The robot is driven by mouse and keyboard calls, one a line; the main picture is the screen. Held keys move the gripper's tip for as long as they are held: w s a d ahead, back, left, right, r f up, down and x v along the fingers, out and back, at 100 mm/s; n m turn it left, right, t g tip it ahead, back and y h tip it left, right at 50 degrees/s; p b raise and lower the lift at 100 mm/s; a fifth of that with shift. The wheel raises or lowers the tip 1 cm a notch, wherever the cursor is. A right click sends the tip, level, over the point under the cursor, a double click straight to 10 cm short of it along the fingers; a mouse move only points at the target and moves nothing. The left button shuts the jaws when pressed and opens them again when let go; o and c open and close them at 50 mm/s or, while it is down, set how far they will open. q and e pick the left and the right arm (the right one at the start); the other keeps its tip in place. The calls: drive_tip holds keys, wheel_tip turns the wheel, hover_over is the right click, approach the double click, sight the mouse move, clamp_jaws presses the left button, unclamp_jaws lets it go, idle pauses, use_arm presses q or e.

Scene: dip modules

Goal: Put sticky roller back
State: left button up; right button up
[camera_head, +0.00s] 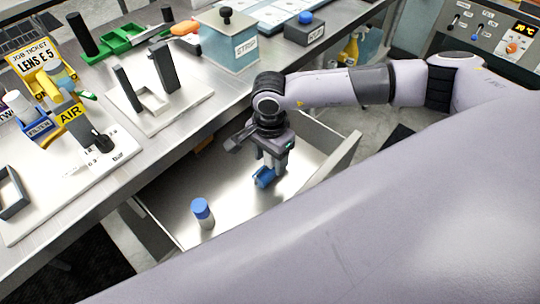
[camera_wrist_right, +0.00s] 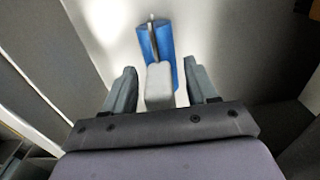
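The sticky roller is most likely the blue piece (camera_head: 264,178) with a pale grey block-like handle, low in the open drawer (camera_head: 345,160) under my right gripper (camera_head: 268,165). In the right wrist view the blue part (camera_wrist_right: 152,38) lies ahead and the pale handle (camera_wrist_right: 160,86) sits between the fingers of my right gripper (camera_wrist_right: 160,88). Narrow gaps show on both sides of the handle, so the fingers look open around it. I cannot tell whether the roller touches the drawer floor. My left gripper is not in view.
Drawer walls enclose my right gripper. The bench above holds a grey-blue STRAP box (camera_head: 230,45), a white board with dark uprights (camera_head: 165,95), and a yellow job ticket stand (camera_head: 40,62).

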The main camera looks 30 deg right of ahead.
drive_tip(key=shift+r, duration=0.1)
drive_tip(key=shift+r, duration=0.2)
wheel_tip(320, 180, up, 12)
drive_tip(key=shift+f+b, duration=0.1)
drive_tip(key=shift+b, duration=0.45)
